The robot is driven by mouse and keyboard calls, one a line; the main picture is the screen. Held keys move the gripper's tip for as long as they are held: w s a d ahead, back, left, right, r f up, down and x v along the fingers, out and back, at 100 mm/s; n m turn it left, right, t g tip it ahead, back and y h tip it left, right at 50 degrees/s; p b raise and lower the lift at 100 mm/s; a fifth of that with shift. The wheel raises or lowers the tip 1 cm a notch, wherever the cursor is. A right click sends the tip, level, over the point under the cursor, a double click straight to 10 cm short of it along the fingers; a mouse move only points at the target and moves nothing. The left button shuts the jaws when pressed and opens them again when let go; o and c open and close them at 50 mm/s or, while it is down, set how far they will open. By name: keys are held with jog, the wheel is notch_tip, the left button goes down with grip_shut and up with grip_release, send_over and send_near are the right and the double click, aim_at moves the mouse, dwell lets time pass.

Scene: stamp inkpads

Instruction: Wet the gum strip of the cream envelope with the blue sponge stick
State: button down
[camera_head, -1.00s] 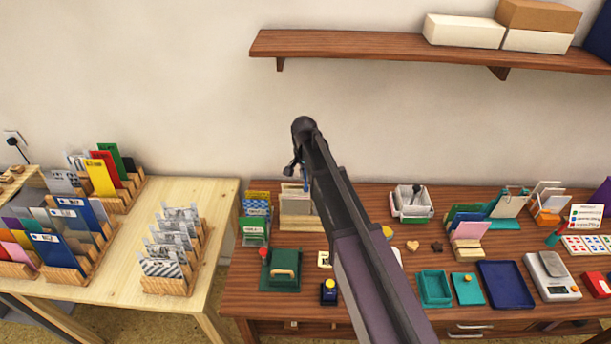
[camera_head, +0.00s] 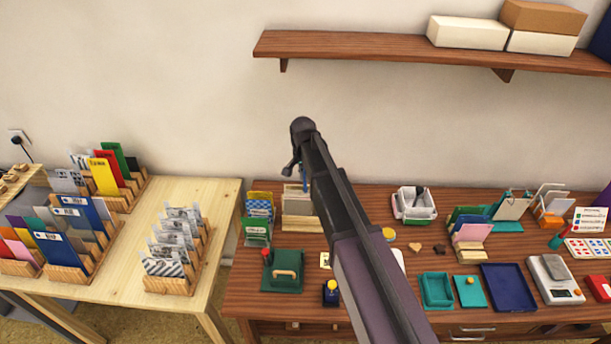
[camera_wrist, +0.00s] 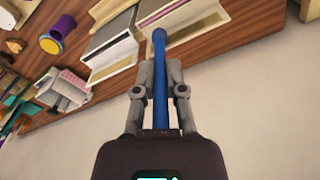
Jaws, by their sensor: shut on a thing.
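My gripper (camera_wrist: 160,92) is shut on the blue sponge stick (camera_wrist: 159,75), which points away from the wrist with its rounded tip uppermost in the wrist view. In that view the tip overlaps the edge of a pale envelope or card (camera_wrist: 185,22) in a rack; I cannot tell whether it touches. Another pale piece (camera_wrist: 112,35) stands beside it. In the head view my arm hides most of the gripper and stick, above a rack of cream-coloured pieces (camera_head: 297,207) on the brown desk. I cannot make out a gum strip.
The brown desk (camera_head: 400,255) holds a green stamp pad (camera_head: 282,270), a white tray (camera_head: 414,204), a teal tray (camera_head: 436,290) and a navy tray (camera_head: 508,287). A pale table with card racks (camera_head: 172,262) stands left. A wall shelf (camera_head: 380,46) runs above.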

jog(key=shift+a, duration=0.15)
jog(key=shift+a, duration=0.35)
jog(key=shift+a, duration=0.35)
dwell(0.6)
jog(key=shift+a, duration=0.3)
jog(key=shift+a, duration=0.35)
dwell(0.3)
jog(key=shift+a, duration=0.25)
jog(key=shift+a, duration=1.25)
dwell(0.9)
jog(key=shift+d, duration=0.8)
dwell(0.7)
jog(key=shift+d, duration=0.35)
